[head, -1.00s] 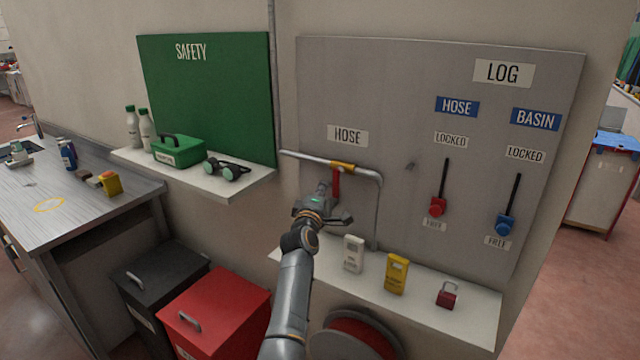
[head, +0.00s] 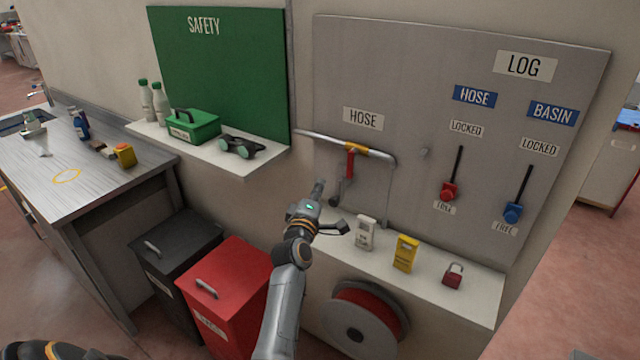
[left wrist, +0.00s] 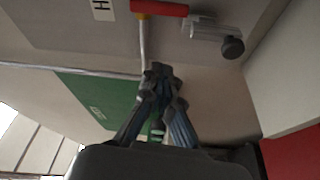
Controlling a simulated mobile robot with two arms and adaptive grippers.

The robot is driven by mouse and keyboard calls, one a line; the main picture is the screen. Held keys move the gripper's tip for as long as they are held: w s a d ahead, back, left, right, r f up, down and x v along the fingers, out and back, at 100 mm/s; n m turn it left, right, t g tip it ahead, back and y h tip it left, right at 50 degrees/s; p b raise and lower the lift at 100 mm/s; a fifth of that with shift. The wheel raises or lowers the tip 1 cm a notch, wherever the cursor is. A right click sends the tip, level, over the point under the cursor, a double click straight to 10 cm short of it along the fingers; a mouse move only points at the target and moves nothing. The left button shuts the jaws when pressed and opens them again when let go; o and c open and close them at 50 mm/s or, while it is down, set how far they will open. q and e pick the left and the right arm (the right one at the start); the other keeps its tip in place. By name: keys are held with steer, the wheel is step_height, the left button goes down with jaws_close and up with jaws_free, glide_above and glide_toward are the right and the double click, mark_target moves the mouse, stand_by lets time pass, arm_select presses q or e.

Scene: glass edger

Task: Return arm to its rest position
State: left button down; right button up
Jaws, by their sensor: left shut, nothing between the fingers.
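My left gripper (head: 318,189) is shut and empty. It is in front of the wall, left of and below the red valve handle (head: 350,164) on the hose pipe, and appears apart from it. In the left wrist view its closed fingers (left wrist: 161,72) point toward the wall, and the red handle (left wrist: 160,8) is beyond them at the top. The red handle hangs down from a yellow collar on the pipe (head: 318,138). My right gripper is not in view.
A white shelf (head: 478,300) holds a white device, a yellow device and a red padlock. A hose reel (head: 372,322) is below it. Red (head: 228,300) and black (head: 175,262) bins stand left of my arm. The safety shelf (head: 228,162) holds a green box and goggles.

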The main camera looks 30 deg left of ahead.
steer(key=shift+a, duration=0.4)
